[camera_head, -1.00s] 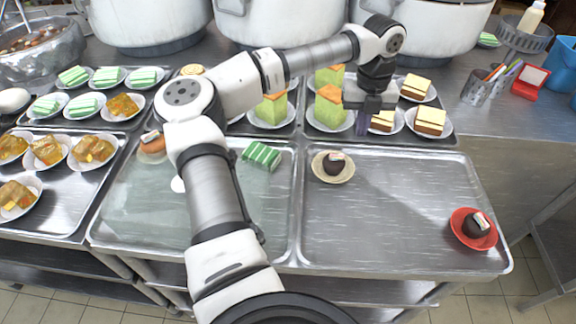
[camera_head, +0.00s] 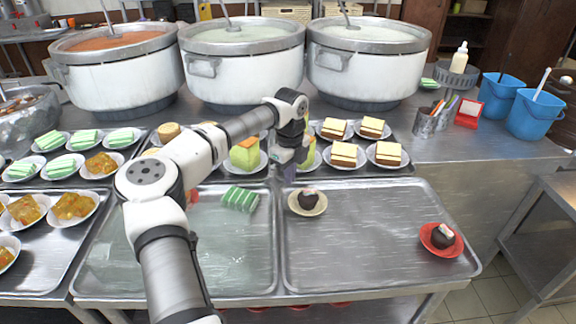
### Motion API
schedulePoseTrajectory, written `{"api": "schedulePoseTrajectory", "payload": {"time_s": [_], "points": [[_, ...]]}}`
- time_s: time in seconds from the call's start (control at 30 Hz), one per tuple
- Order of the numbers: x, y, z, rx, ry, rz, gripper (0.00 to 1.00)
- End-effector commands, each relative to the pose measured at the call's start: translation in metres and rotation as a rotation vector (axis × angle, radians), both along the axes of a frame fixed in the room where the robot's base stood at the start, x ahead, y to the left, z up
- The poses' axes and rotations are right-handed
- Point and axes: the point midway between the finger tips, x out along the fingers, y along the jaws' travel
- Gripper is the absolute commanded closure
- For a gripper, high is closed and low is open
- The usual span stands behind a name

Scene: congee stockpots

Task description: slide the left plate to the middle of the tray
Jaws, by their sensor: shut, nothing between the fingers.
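The right-hand metal tray (camera_head: 375,240) holds two plates. The left plate (camera_head: 296,210) is cream and carries a dark round item (camera_head: 308,199) with a pale label; it sits at the tray's far left corner. A red plate (camera_head: 430,248) with a similar dark item (camera_head: 442,237) is at the right side. My gripper (camera_head: 289,175) is shut and empty, pointing down just behind and slightly left of the cream plate. Whether it touches the plate or tray I cannot tell.
A left tray (camera_head: 230,275) holds a green striped cake (camera_head: 239,199). Behind are plates of layered cakes (camera_head: 344,155) and tall green cakes, then large white stockpots (camera_head: 365,75). The right tray's middle and front are bare. My arm covers part of the left tray.

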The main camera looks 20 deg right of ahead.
Motion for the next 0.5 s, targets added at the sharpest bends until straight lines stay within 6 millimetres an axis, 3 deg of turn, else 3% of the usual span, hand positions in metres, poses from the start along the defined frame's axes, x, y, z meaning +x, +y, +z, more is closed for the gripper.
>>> {"api": "schedulePoseTrajectory", "payload": {"time_s": [0.2,0.5], "points": [[-0.001,0.0,-0.035,-0.001,0.003,0.0,1.0],[0.0,0.0,-0.052,-0.001,-0.001,-0.001,1.0]]}}
